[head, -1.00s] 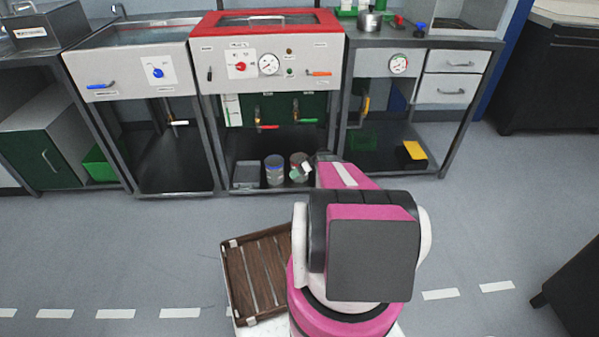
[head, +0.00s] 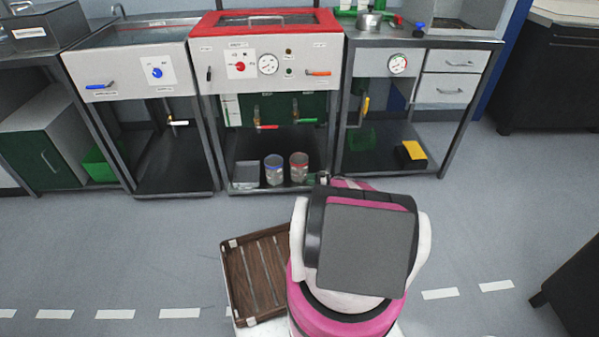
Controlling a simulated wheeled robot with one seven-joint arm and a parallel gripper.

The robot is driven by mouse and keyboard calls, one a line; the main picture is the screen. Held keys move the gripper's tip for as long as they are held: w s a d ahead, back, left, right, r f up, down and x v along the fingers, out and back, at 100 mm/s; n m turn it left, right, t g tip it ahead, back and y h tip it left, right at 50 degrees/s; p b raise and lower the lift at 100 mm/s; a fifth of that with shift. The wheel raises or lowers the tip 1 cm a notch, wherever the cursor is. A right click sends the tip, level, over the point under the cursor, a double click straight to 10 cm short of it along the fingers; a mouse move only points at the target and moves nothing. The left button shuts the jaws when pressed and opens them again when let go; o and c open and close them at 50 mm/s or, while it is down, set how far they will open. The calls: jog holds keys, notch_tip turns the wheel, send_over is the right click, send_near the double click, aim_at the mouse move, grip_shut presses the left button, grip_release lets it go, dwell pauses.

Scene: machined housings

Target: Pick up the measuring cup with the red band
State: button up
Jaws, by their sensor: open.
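The measuring cup with the red band (head: 299,168) stands upright on the low shelf under the middle cabinet, near the shelf's front edge. A similar cup with a blue band (head: 274,170) stands just to its left, close beside it. My gripper does not show; my own pink and grey arm fills the lower middle and hides whatever is behind it. The red-banded cup is in clear view, with nothing touching it that I can see.
A flat grey item (head: 245,175) lies on the shelf left of the cups. A dark cabinet leg (head: 336,130) rises to the right of the cups. A brown slatted tray (head: 257,270) is beside my arm. A yellow and black block (head: 411,154) lies on the right shelf.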

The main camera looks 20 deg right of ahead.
aim_at(301, 182)
jog(key=shift+x, duration=2.75)
jog(key=shift+s+f, duration=0.1)
jog(key=shift+s, duration=0.05)
grip_shut()
